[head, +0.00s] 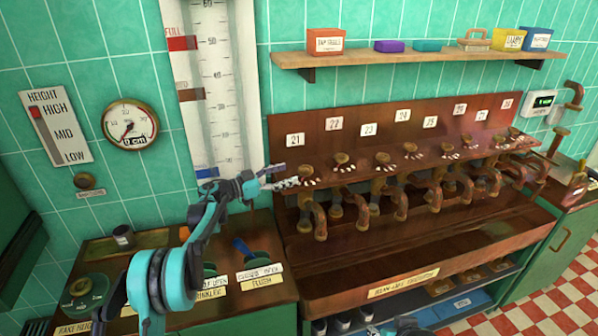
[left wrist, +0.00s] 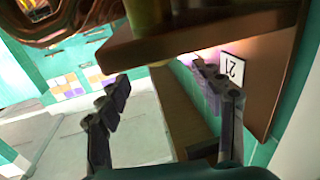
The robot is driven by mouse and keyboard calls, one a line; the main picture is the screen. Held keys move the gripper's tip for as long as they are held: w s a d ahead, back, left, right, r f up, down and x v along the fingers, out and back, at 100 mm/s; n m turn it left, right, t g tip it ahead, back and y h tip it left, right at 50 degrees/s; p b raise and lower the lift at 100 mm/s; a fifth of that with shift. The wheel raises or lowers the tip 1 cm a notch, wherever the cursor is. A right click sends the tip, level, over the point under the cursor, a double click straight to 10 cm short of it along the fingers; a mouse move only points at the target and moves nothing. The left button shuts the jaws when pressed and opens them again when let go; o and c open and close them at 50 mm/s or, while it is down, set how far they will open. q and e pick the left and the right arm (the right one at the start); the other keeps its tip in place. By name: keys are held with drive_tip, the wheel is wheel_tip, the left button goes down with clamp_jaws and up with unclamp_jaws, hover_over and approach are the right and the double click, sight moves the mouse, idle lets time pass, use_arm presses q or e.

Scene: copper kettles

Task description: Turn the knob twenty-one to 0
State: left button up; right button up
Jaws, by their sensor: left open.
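Knob twenty-one (head: 306,171) is a brass knob with pale marks around it, at the left end of the brown shelf, below the label 21 (head: 295,140). My left gripper (head: 284,176) is open and empty, just left of this knob; contact cannot be told. In the left wrist view its two dark fingers (left wrist: 165,97) stand wide apart. The label 21 (left wrist: 232,68) shows upside down there, beside the right finger. The knob itself is not clear in that view.
More knobs, such as knob 22 (head: 342,159), and copper pipes run along the brown rack (head: 400,245) to the right. A white gauge column (head: 218,85) stands behind the left arm. A wall shelf (head: 420,57) hangs above.

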use_arm(q)
drive_tip(key=v, duration=0.4)
drive_tip(key=shift+s+a, duration=0.1)
drive_tip(key=s+a+r+n+t+y, duration=0.1)
drive_tip(key=a+r+n+t+y, duration=0.2)
drive_tip(key=r, duration=0.4)
drive_tip(key=s+a+r+n+t+y, duration=0.1)
drive_tip(key=r+n+t+y, duration=0.15)
drive_tip(key=r+t, duration=0.35)
drive_tip(key=s+a+r+n+t+y, duration=0.1)
drive_tip(key=a+r+n+t+y, duration=0.15)
drive_tip(key=r, duration=0.55)
drive_tip(key=s+a+n+y, duration=0.4)
drive_tip(key=s+a+y, duration=0.1)
drive_tip(key=s+y, duration=0.15)
drive_tip(key=s+a+f+n+g+y, duration=0.2)
drive_tip(key=s+f+g+y, duration=0.25)
drive_tip(key=s+f, duration=0.65)
drive_tip(key=s+d+f+g+h, duration=0.1)
drive_tip(key=s+d+f+g, duration=0.2)
drive_tip(key=s+f, duration=0.6)
drive_tip(key=s+d+f+m+g+h, duration=0.1)
drive_tip(key=s+f+g, duration=0.4)
drive_tip(key=s, duration=1.1)
wheel_tip(320, 180, down, 4)
drive_tip(key=shift+d+r+m+h, duration=0.1)
drive_tip(key=shift+d+m+h, duration=0.2)
drive_tip(key=shift+d+h, duration=0.55)
